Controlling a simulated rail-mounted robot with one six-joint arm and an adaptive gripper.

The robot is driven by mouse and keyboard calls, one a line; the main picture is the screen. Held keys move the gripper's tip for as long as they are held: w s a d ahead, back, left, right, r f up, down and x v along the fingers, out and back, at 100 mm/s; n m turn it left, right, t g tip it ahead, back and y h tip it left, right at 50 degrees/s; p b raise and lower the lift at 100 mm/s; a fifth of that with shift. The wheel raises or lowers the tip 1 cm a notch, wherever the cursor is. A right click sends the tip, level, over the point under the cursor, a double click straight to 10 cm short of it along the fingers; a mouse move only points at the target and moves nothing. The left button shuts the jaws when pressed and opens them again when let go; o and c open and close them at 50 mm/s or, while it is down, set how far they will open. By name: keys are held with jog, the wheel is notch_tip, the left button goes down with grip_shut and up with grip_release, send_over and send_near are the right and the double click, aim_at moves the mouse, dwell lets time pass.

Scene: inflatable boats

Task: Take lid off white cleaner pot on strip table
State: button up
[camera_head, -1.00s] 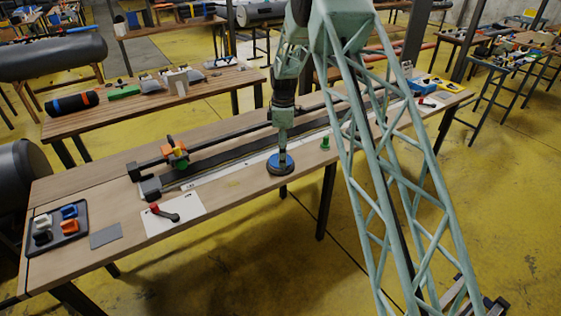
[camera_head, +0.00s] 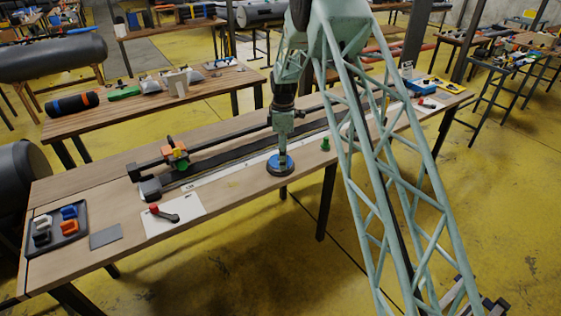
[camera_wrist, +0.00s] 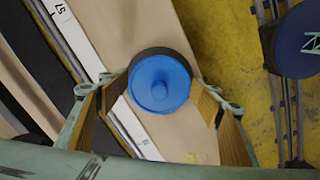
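In the head view my gripper (camera_head: 282,153) hides part of the disc. I cannot tell whether the fingers touch the rim.
A green piece (camera_head: 325,144) stands to the right of the disc. A red-handled tool (camera_head: 163,213) lies on a white sheet to the left, beside a grey pad (camera_head: 105,236) and a parts tray (camera_head: 84,227). Black strips and an orange-topped clamp (camera_head: 175,151) lie behind.

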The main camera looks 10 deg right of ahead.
jog(key=shift+r, duration=0.15)
jog(key=shift+c, duration=0.4)
jog(key=shift+r+p, duration=0.3)
jog(key=shift+r, duration=1.4)
jog(key=shift+s+a, duration=0.15)
jog(key=shift+s, duration=0.85)
jog(key=s+a+r, duration=0.1)
jog(key=s+a, duration=0.1)
jog(key=s, duration=1.1)
jog(key=shift+s+p, duration=0.3)
jog(key=shift+s, duration=0.1)
jog(key=shift+d, duration=0.1)
